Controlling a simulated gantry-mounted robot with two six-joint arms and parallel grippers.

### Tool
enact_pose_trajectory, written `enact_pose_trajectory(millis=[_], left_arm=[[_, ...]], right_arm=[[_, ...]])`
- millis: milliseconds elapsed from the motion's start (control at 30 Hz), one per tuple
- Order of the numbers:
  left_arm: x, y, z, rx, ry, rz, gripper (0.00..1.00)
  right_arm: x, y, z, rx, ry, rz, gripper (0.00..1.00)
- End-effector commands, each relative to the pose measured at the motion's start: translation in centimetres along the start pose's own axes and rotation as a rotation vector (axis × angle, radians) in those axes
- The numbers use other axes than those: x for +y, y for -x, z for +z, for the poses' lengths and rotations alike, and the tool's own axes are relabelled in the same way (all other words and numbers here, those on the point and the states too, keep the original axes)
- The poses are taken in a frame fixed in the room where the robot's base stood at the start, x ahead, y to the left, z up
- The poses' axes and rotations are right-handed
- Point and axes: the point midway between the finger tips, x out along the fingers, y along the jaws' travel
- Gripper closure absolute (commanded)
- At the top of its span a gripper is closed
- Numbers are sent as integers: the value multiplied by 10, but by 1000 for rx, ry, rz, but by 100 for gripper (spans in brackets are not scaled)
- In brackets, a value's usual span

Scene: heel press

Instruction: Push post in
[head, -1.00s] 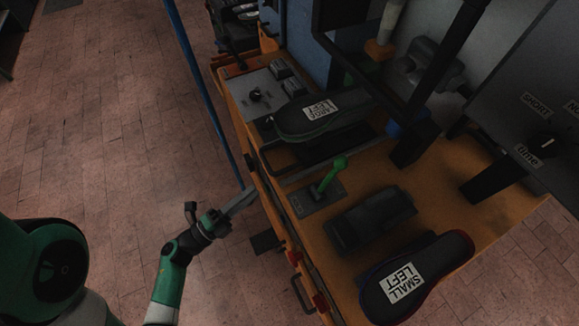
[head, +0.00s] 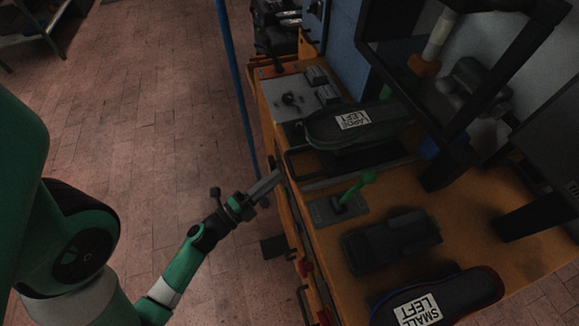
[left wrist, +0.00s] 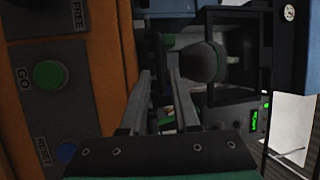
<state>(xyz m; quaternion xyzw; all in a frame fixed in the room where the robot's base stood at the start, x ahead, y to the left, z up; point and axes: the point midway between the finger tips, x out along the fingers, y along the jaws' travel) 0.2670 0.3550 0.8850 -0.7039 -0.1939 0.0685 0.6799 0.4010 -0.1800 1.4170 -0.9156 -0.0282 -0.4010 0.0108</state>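My left gripper (head: 280,174) is at the front edge of the orange bench, close to a black bar handle (head: 288,165). In the left wrist view its two fingers (left wrist: 160,75) stand apart, with dark parts between and beyond them; contact cannot be told. A dark shoe labelled LARGE LEFT (head: 352,122) sits above a dark plate behind the handle. A rounded dark end (left wrist: 203,62) shows ahead of the fingers in the left wrist view. I cannot tell for sure which part is the post. My right gripper is not in view.
A green lever (head: 358,188) stands on the orange bench (head: 455,215). A SMALL LEFT shoe (head: 440,298) lies at the lower right. A front panel carries a green GO button (left wrist: 49,75) and a blue RESET button (left wrist: 67,152). A blue pole (head: 235,90) rises left of the bench.

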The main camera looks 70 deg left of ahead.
Motion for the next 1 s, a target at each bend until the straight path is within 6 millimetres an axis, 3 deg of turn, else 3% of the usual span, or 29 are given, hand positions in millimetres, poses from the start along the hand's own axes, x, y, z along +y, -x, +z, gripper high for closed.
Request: enact_pose_trajectory(millis=[100,300,633,800,1000], left_arm=[[0,-27,-2,9,-2,-5,70],[0,-56,-1,2,0,-1,70],[0,-62,0,-1,0,1,70],[0,-61,0,-1,0,1,99],[0,-61,0,-1,0,1,100]], right_arm=[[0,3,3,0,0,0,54],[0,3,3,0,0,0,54],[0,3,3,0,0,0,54],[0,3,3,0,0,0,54],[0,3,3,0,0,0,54]])
